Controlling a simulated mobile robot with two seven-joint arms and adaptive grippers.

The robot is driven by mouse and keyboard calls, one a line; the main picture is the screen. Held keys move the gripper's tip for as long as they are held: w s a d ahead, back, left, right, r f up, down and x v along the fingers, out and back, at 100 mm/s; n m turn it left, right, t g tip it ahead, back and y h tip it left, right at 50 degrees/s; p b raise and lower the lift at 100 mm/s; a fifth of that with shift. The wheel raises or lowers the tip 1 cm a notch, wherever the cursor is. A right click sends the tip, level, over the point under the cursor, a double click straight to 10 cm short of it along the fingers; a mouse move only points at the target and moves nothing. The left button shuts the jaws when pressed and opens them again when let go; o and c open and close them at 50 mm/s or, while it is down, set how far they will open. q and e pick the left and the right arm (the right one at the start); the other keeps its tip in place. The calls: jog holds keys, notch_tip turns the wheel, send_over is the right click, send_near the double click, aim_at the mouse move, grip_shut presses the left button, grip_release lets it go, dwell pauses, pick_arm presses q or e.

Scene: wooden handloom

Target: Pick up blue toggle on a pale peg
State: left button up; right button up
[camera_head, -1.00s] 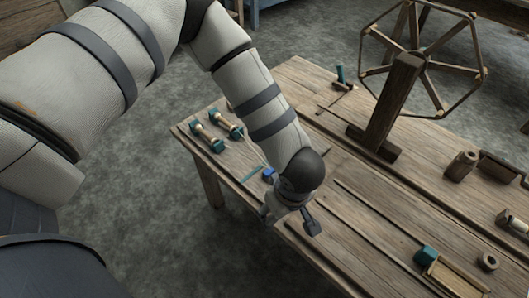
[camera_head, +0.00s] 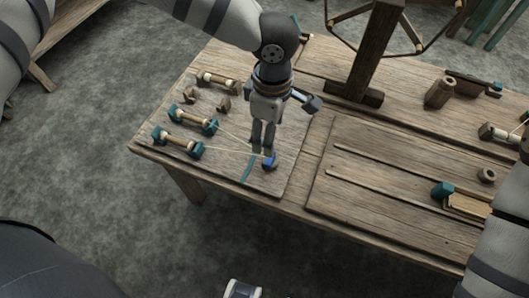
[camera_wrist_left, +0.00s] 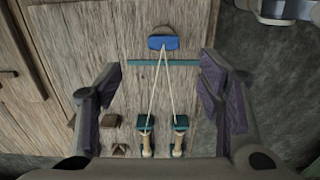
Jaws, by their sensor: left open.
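The blue toggle (camera_head: 269,160) is at the front edge of the raised board on the table; it also shows in the left wrist view (camera_wrist_left: 163,43), high in the middle. Two pale threads run from it towards teal-ended bobbins. I cannot make out a pale peg under it. My left gripper (camera_head: 263,146) points down right by the toggle. In the left wrist view its fingers (camera_wrist_left: 160,90) stand wide apart and empty, with the toggle beyond the line between the tips. A grey-white piece (camera_head: 243,288), perhaps my right wrist, is at the bottom edge; its fingers are unclear.
Teal-ended bobbins (camera_head: 178,143) lie on the board, left of my gripper. A flat teal strip (camera_head: 248,170) lies beside the toggle. A wooden post (camera_head: 368,60) stands behind at right. A teal block (camera_head: 442,190) and spools lie further right.

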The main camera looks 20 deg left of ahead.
aim_at(270, 160)
pick_arm(q)
jog(key=f, duration=1)
jog(key=shift+s+d+b, duration=0.1)
jog(key=shift+s+b, duration=0.1)
jog(key=shift+b, duration=0.1)
jog(key=c, duration=0.9)
